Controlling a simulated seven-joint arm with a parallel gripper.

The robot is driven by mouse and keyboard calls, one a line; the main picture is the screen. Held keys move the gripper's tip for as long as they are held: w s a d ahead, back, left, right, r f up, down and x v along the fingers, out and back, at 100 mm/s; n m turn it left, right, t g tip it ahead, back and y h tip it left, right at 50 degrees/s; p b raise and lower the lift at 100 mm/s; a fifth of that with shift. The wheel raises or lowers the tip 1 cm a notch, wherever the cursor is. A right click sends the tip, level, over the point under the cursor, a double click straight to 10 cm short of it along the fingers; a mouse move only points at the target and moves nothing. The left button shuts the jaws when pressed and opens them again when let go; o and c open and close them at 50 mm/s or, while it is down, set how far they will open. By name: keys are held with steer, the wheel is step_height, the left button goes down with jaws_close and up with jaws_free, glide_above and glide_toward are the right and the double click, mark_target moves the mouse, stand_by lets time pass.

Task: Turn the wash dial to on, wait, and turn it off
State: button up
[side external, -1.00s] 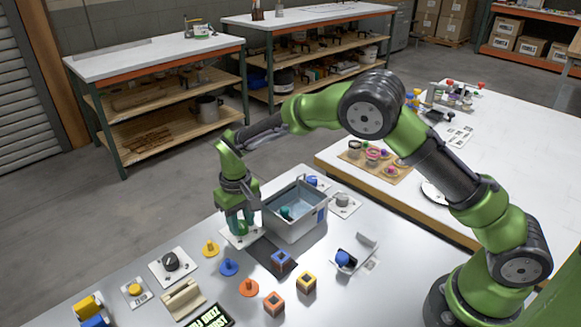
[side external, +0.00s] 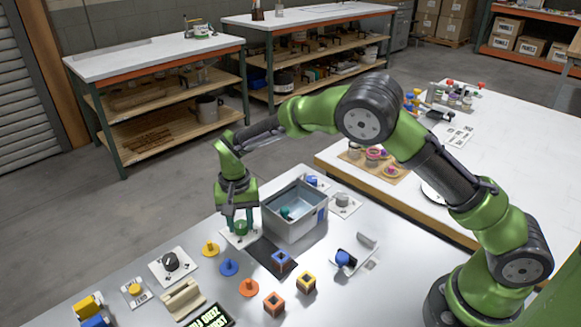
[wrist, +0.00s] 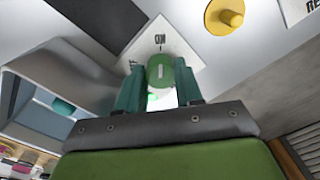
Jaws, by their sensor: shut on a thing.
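The wash dial (wrist: 160,70) is a green knob with a short pale mark, on a white plate (wrist: 190,54). An "ON" label shows above the knob in the wrist view, with a small green glow just below the knob. In the side view the dial (side external: 241,228) stands beside the grey tub, mostly behind my fingers. My gripper (wrist: 158,78) points down over the plate, its teal fingers on either side of the knob and shut on it. I cannot tell exactly which way the mark points.
The grey tub (side external: 318,222) stands close to the right of my gripper, holding a teal item. A dark mat (side external: 262,252) lies in front. Yellow (side external: 210,249), blue (side external: 229,267) and orange (side external: 249,288) pegged discs and several coloured cubes lie nearer the camera.

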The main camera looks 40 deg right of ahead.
mark_target(246, 224)
steer(key=shift+r, duration=0.1)
steer(key=o, duration=1)
steer(key=shift+o, duration=0.2)
step_height(246, 224, up, 17)
steer(key=s+d+r+n+t, duration=0.1)
steer(key=s+d, duration=0.3)
steer(key=s, duration=0.4)
steer(key=s+d+r+n+t+y, duration=0.1)
steer(key=s+d+r+t, duration=0.2)
steer(key=s, duration=0.6)
steer(key=s+d+r+t+y, duration=0.1)
steer(key=s+d+r+t, duration=0.1)
steer(key=s+d, duration=0.3)
steer(key=s+t, duration=0.1)
steer(key=s, duration=0.2)
steer(key=shift+s+d+n, duration=0.15)
steer(key=shift+s+n, duration=0.2)
steer(key=shift+n, duration=0.05)
